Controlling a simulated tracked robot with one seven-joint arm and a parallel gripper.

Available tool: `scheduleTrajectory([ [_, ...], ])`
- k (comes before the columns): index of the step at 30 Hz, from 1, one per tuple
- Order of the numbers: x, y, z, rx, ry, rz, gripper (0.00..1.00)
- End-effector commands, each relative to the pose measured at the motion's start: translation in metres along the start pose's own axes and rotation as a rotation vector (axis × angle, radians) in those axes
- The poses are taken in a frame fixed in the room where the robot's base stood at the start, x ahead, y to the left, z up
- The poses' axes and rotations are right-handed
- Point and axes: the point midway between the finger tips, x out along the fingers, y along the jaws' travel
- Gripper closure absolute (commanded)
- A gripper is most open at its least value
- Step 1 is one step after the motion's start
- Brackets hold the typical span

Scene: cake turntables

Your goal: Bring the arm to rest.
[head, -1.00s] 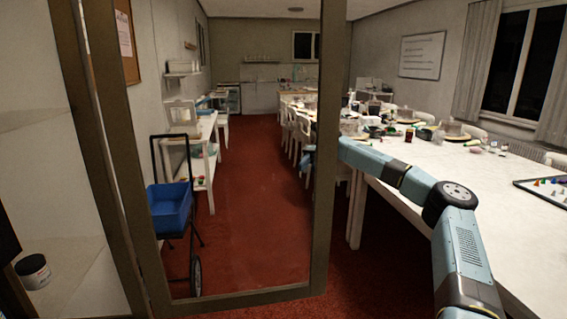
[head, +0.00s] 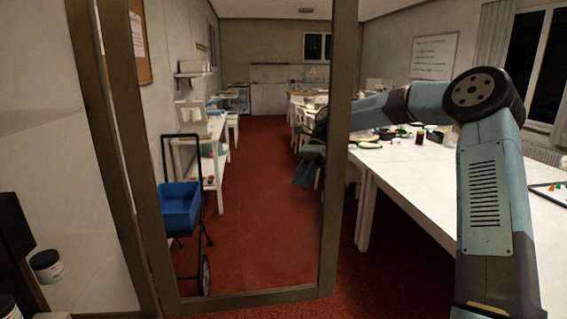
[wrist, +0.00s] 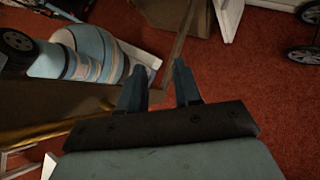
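My arm rises at the right of the head view, bends at a raised elbow and reaches left behind the upright of a brown metal frame. My gripper (head: 305,175) hangs beyond that upright, seen through the framed opening, with its fingers pointing down over the red carpet. In the wrist view my gripper (wrist: 158,78) has its two blue fingers apart, with nothing between them but floor and a strip of brown frame.
The brown frame (head: 342,150) stands close to my arm. A long white table (head: 430,185) fills the right side. A black trolley with a blue bin (head: 180,207) stands left, beyond the frame. White chairs (head: 303,125) line the back. Red carpet (head: 262,220) is clear between.

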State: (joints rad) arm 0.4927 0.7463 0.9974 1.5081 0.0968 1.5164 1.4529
Motion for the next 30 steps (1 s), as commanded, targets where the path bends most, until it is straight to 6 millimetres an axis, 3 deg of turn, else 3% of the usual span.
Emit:
scheduleTrajectory([
  [11,-0.055,0.038,-0.028,0.07,0.254,-0.206,0.67],
  [17,-0.094,0.069,-0.036,0.097,0.381,-0.319,0.67],
  [24,-0.154,0.128,-0.038,0.126,0.555,-0.479,0.67],
  [30,-0.187,0.183,-0.025,0.11,0.693,-0.576,0.67],
])
